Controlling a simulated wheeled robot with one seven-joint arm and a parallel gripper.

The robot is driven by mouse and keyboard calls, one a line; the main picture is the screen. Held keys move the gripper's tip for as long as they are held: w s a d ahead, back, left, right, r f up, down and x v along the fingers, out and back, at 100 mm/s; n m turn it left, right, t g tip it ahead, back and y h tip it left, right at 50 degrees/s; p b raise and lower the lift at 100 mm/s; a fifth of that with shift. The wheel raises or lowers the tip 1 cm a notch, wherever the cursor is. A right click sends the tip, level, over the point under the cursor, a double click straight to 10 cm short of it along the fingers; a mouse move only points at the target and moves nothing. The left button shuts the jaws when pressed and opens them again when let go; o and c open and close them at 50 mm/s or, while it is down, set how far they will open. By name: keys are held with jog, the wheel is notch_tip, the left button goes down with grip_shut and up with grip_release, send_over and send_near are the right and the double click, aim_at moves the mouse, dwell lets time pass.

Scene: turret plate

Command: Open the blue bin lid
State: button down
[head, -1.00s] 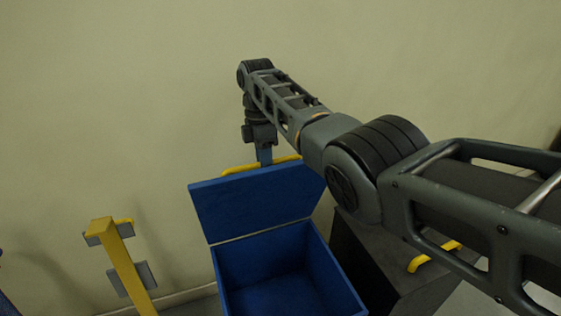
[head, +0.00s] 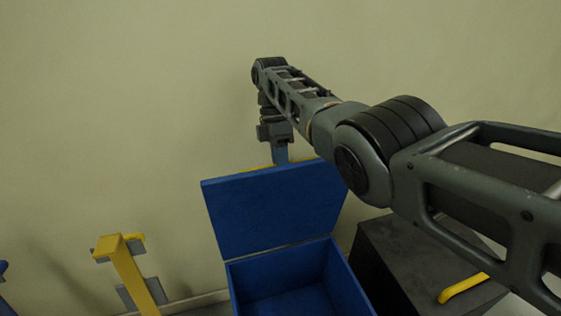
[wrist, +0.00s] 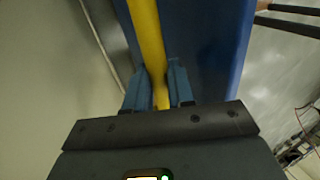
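The blue bin (head: 300,290) stands below centre in the head view, its interior showing. Its blue lid (head: 275,210) is raised well up from the opening, its inner face toward me. The yellow handle (wrist: 145,30) on the lid's outer side runs between my fingers in the wrist view; in the head view only a thin strip (head: 305,159) shows above the lid's top edge. My gripper (wrist: 158,68) is closed around this bar, with both blue fingers against it. In the head view its fingertips are hidden behind the lid.
A dark grey box (head: 400,262) with a yellow handle (head: 463,288) stands close to the right of the bin, under my arm. A yellow post (head: 132,272) with grey plates stands to the left. A plain wall (head: 130,110) rises behind the lid and my gripper.

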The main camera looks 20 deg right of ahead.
jog(key=c, duration=1.3)
grip_release()
jog(key=shift+s+a+f, duration=0.1)
jog(key=shift+s+f, duration=0.05)
jog(key=shift+f, duration=0.35)
jog(key=o, duration=0.3)
jog(key=shift+r, duration=0.2)
jog(key=shift+o, duration=0.2)
jog(key=shift+r, duration=0.1)
jog(key=b+v, duration=0.5)
jog(key=v, duration=0.2)
jog(key=shift+w+r, duration=0.2)
jog(key=shift+r, duration=0.1)
